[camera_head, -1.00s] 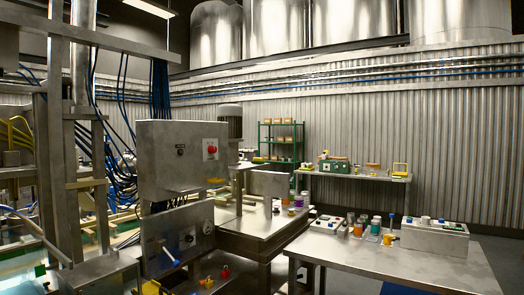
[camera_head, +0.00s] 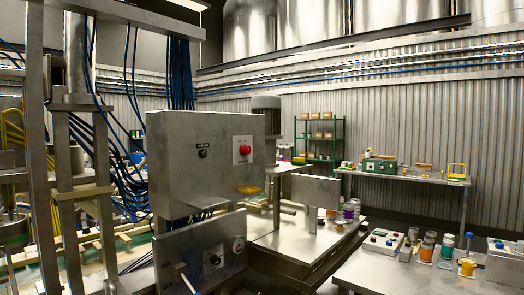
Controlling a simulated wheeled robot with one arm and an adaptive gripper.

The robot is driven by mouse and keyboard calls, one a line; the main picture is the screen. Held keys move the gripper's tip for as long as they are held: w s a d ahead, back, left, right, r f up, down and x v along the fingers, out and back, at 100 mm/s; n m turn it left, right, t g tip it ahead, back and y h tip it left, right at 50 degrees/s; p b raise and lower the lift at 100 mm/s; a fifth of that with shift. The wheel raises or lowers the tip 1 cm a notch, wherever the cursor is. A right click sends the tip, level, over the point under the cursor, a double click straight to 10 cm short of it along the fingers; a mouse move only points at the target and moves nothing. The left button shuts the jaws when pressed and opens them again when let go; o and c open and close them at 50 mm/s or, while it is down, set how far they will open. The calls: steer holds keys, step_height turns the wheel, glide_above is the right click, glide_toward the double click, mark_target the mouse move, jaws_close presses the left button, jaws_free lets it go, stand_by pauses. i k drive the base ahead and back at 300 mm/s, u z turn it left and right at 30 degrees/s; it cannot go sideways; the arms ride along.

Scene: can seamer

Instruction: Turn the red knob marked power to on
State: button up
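A red knob (camera_head: 244,150) sits on the right part of the front of a grey metal control box (camera_head: 175,170), left of the picture's middle. Its marking is too small to read, and I cannot tell which way it is set. A small black knob (camera_head: 203,153) is to its left on the same face. A lower grey panel (camera_head: 185,258) carries another black knob (camera_head: 214,259) and a round dial (camera_head: 238,244). My gripper is not in view.
A steel machine table (camera_head: 290,240) stands right of the box. A worktable (camera_head: 385,277) with jars and a small button box (camera_head: 382,241) is at the lower right. Metal posts and hanging blue cables (camera_head: 181,75) crowd the left. A green shelf (camera_head: 320,135) stands behind.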

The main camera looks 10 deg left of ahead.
mark_target(244, 149)
steer(key=u, duration=0.3)
steer(key=i, duration=0.8)
steer(key=u, duration=0.6)
